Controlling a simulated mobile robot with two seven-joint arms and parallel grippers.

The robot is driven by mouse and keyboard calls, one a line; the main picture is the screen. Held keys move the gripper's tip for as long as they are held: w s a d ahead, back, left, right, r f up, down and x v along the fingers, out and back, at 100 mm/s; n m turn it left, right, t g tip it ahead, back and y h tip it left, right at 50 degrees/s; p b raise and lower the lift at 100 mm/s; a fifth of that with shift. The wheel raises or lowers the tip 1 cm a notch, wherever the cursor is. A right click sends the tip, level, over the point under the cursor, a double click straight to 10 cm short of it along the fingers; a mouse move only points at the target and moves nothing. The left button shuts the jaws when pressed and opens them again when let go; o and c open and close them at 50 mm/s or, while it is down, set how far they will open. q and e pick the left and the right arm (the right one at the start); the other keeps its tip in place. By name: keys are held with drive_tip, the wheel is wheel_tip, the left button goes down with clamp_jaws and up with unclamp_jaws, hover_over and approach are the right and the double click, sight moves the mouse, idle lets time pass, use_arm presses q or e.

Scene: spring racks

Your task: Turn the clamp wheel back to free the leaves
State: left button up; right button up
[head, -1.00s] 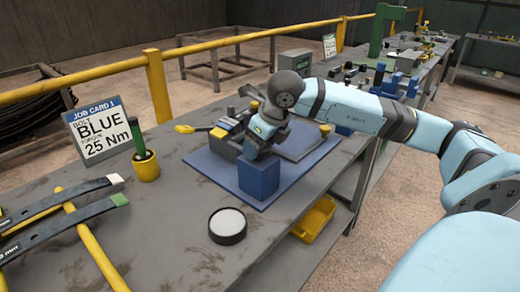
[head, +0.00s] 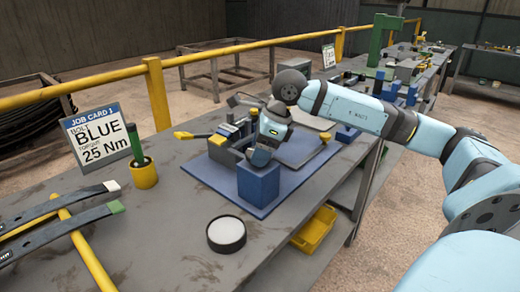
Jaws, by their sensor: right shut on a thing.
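My right gripper (head: 262,156) reaches in from the right and points down at the clamp fixture (head: 222,156) on the blue mat (head: 205,172). It is just above and behind a blue block (head: 258,184). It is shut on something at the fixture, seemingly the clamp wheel. The gripper body hides its fingertips and the wheel, so the wheel's turn cannot be read. Dark and grey pieces of the fixture show to the left of the gripper. I cannot make out the leaves in it. My left gripper is not in view.
A round black-rimmed dish (head: 227,234) stands in front. A job card (head: 96,138), a yellow cup (head: 143,174) and long dark bars (head: 75,226) are at left.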

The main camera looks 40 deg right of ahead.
idle(0.4)
drive_tip(key=o, duration=0.9)
drive_tip(key=p+v, duration=0.2)
drive_tip(key=v, duration=1.2)
